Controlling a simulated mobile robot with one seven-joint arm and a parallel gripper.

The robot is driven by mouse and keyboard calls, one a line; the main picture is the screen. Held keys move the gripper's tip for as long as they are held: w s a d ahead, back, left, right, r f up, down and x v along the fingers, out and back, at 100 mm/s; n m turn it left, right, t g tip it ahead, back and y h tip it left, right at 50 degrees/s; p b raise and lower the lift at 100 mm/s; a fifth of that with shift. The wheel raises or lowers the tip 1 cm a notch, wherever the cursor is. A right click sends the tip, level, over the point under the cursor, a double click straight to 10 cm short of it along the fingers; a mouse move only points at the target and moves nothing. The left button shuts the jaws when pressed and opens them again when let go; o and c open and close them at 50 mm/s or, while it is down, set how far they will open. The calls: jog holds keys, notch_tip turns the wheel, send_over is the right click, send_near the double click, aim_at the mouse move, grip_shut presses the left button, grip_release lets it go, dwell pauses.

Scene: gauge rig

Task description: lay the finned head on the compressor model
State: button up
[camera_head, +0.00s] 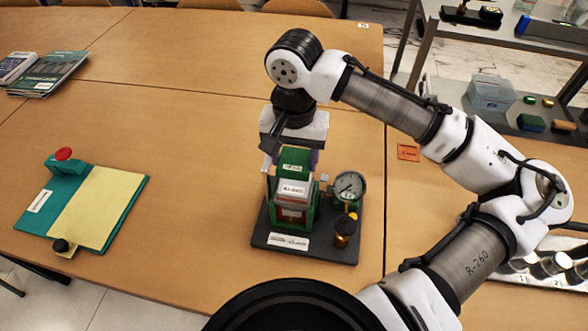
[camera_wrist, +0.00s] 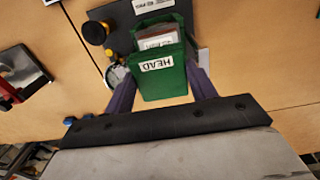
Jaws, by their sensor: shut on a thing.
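The finned head (camera_head: 296,158) is a green block with a white label. In the wrist view it (camera_wrist: 160,82) reads "HEAD" and sits between my gripper's purple fingers. My gripper (camera_head: 291,162) points down and is shut on it. The compressor model (camera_head: 291,212) stands below, green with white labels, on a dark base plate (camera_head: 268,243). The head is above the model's body; I cannot tell whether they touch. In the wrist view the head hides much of the model.
A round gauge (camera_head: 348,187) and a brass knob (camera_head: 345,226) stand on the base plate's right side. A green board with a yellow sheet (camera_head: 95,208) and red button (camera_head: 63,154) lies at left. Books (camera_head: 45,74) lie at far left. A shelf stands at right. Table between is clear.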

aim_at(294, 160)
jog(key=shift+f, duration=2.75)
jog(key=shift+f, duration=0.15)
jog(key=o, duration=0.8)
notch_tip(294, 160, up, 12)
jog(key=shift+r+b, duration=0.2)
jog(key=shift+b, duration=0.5)
